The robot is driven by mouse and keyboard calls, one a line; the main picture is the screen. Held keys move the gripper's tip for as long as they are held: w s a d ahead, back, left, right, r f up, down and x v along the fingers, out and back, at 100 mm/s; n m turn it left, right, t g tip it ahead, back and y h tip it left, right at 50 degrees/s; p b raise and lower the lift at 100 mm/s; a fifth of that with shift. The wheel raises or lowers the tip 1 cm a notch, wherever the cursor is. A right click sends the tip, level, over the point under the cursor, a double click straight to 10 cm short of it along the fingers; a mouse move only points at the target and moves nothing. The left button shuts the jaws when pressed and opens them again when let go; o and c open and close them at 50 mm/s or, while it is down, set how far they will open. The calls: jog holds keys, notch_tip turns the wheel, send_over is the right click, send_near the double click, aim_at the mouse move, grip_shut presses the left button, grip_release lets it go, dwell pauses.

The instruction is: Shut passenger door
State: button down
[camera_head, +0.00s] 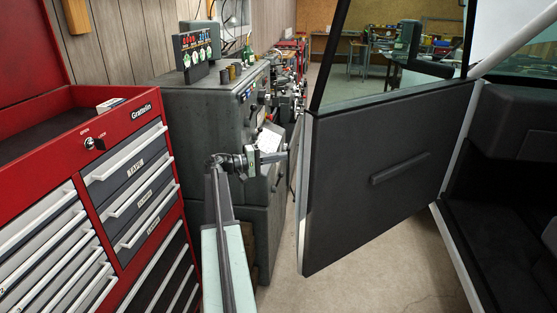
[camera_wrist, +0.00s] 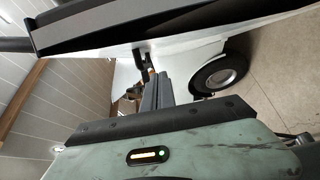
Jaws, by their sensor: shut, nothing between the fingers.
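The passenger door (camera_head: 350,205) stands open in the head view, its dark inner panel and window facing me. Its free edge is at the left, and the dark cabin opening is to its right. My gripper (camera_head: 280,156) is just left of that edge at about mid-panel height. In the wrist view my gripper's dark fingers (camera_wrist: 158,92) are together and empty, pointing toward the white door surface (camera_wrist: 190,50). A black part that looks like a handle (camera_wrist: 145,62) is close to the fingertips. I cannot tell whether the fingers touch the door.
A red tool chest (camera_head: 130,140) stands close on the left, and a grey machine (camera_head: 205,110) is behind my arm. The cabin seat (camera_head: 510,225) is at the right. Concrete floor (camera_head: 365,275) is clear below the door. A wheel (camera_wrist: 220,75) shows in the wrist view.

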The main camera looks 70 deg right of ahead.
aim_at(302, 159)
jog(key=s, duration=0.5)
jog(key=s+d, duration=0.1)
jog(key=s, duration=0.2)
jog(key=shift+s, duration=0.2)
